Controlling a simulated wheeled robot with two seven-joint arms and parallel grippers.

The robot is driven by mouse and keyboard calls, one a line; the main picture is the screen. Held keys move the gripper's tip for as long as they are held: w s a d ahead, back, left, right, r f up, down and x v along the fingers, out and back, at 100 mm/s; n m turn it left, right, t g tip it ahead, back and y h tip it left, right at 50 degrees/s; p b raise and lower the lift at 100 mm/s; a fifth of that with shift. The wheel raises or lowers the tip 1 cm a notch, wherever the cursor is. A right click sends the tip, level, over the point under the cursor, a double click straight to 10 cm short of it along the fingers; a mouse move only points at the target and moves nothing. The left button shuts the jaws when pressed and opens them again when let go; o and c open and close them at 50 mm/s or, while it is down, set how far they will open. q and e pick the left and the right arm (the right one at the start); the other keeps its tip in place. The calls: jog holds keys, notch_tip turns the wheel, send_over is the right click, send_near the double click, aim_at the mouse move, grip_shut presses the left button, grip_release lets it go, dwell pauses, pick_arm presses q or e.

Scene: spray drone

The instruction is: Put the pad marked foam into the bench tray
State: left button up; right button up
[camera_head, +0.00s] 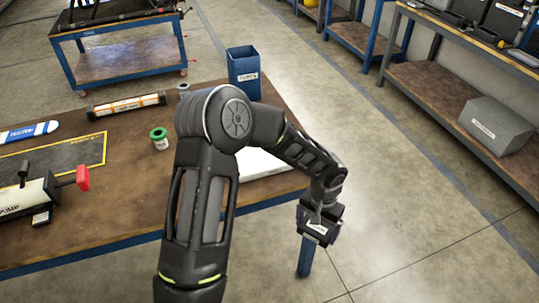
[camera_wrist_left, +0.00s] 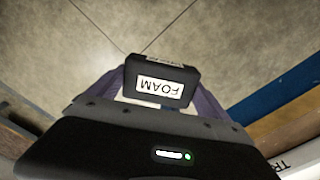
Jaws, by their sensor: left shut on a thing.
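The foam pad (camera_wrist_left: 163,72), a small black block with a white label reading FOAM, is between the fingers of my left gripper (camera_wrist_left: 155,92) in the left wrist view. In the head view my left gripper (camera_head: 318,226) is shut on it, out past the right edge of the bench, near a blue bench leg. The bench tray (camera_head: 262,164) is white and sits on the bench's right part, partly hidden behind my left arm. A pale edge with letters starting TR (camera_wrist_left: 296,167) shows at the lower right of the wrist view. My right gripper is not in view.
The brown bench (camera_head: 120,205) carries a blue bin (camera_head: 243,75), a green-topped spool (camera_head: 159,139), an orange-banded tube (camera_head: 126,104), a dark mat (camera_head: 60,158) and a pump (camera_head: 35,194) with a red end. Shelves stand at the right. Open floor lies between.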

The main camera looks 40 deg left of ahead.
aim_at(316, 233)
pick_arm(q)
jog(key=shift+f+b, duration=1.55)
jog(key=shift+r+p, duration=0.4)
jog(key=shift+r, duration=0.05)
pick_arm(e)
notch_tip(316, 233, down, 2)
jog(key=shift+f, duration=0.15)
